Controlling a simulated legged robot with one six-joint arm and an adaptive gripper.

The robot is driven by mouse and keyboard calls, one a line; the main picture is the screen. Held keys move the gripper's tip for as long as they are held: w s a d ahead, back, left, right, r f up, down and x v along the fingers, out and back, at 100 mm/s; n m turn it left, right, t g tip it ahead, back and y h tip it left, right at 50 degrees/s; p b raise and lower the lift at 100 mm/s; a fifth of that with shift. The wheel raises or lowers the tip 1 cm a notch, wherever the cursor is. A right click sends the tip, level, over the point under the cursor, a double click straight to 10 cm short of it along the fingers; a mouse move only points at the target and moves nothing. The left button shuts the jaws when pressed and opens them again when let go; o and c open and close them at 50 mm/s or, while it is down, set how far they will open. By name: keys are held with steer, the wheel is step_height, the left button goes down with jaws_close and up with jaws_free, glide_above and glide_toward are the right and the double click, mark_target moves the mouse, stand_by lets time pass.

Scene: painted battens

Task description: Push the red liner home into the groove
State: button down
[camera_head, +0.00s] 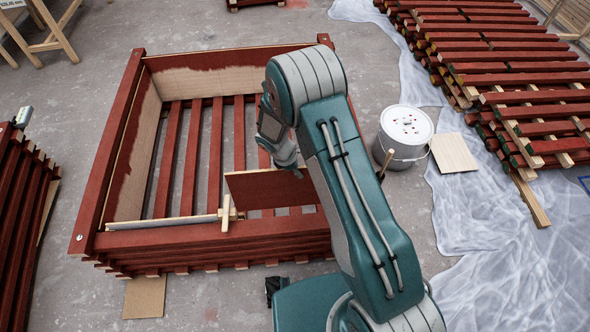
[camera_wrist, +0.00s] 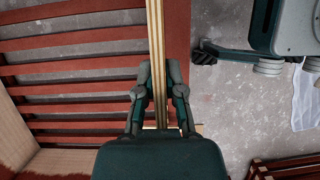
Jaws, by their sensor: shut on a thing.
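The red liner (camera_head: 262,192) is a flat dark-red board standing on edge at the front side of the red batten crate (camera_head: 112,150). In the wrist view the liner (camera_wrist: 155,50) shows edge-on as a pale wooden strip. My gripper (camera_head: 288,168) is at its top edge; in the wrist view my gripper (camera_wrist: 161,92) has a finger on each side of the strip and is shut on it. A pale strip with a grey line, perhaps the groove (camera_head: 160,222), runs along the crate's front wall. The liner's lower edge and its right end are hidden, so its depth in the groove cannot be told.
A pale wooden peg (camera_head: 228,213) stands at the liner's left end. Partly red-painted boards line the crate's left and back walls. A white bucket (camera_head: 404,135) stands to the right, near plastic sheeting (camera_head: 490,220) and stacked red pallets (camera_head: 500,60). Another stack (camera_head: 20,190) is at left.

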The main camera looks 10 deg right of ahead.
mark_target(296, 188)
steer(key=f, duration=0.4)
steer(key=shift+a+f, duration=0.2)
steer(key=shift+a, duration=0.25)
steer(key=shift+d, duration=0.2)
stand_by(0.4)
